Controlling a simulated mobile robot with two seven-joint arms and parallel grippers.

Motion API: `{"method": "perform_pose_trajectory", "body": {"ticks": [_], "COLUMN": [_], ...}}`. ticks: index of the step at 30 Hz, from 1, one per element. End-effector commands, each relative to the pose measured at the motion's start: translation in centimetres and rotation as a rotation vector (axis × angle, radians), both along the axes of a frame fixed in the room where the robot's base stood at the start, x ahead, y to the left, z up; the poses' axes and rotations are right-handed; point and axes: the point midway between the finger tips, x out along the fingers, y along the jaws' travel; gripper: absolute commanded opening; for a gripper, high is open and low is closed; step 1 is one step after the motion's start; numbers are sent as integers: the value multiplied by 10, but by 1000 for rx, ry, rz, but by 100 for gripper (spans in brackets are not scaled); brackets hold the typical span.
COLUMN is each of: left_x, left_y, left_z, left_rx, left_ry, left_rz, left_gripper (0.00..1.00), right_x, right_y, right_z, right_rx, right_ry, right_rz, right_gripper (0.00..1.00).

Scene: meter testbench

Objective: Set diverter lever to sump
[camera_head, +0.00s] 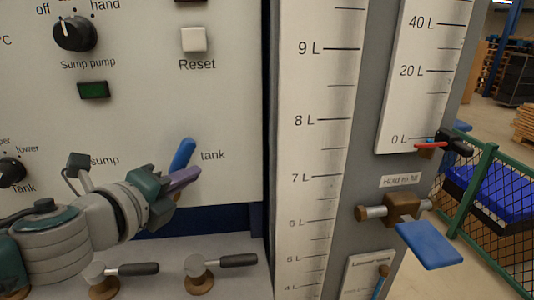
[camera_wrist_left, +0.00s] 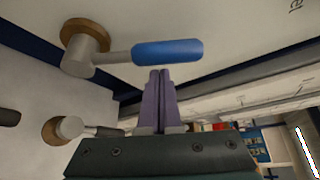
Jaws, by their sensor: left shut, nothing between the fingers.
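The diverter lever has a blue handle (camera_head: 183,154) that tilts up and right on the white panel, toward the printed "tank" label (camera_head: 212,155). The "sump" label (camera_head: 105,160) is on its left. The lever's pivot is hidden behind my left gripper in the head view. My left gripper (camera_head: 187,177) is shut and empty, with its purple fingers just below and right of the handle. In the left wrist view the fingertips (camera_wrist_left: 160,73) are close beside the blue handle (camera_wrist_left: 167,50), and its round brown-and-grey pivot (camera_wrist_left: 85,45) shows. I cannot tell whether they touch. My right gripper is out of view.
Two dark-handled valves (camera_head: 133,269) (camera_head: 238,260) stand below my left arm. The sump pump knob (camera_head: 74,33), green indicator (camera_head: 93,90) and white reset button (camera_head: 194,40) are above. A tall litre scale (camera_head: 315,150) and a blue-handled valve (camera_head: 430,245) are to the right.

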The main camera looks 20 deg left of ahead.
Motion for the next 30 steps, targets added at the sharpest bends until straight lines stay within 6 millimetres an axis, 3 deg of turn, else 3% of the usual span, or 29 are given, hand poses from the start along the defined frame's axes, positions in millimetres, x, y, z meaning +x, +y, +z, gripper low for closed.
{"method": "perform_pose_trajectory", "body": {"ticks": [14, 30], "left_x": [-1, -5], "left_y": [4, 10], "left_z": [2, 5], "left_rx": [-3, -78], "left_ry": [-2, -49], "left_rz": [1, 1], "left_gripper": [0, 0], "right_x": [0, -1], "right_y": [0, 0], "right_z": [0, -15], "right_rx": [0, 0], "right_ry": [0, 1], "right_rz": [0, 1], "right_gripper": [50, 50]}}
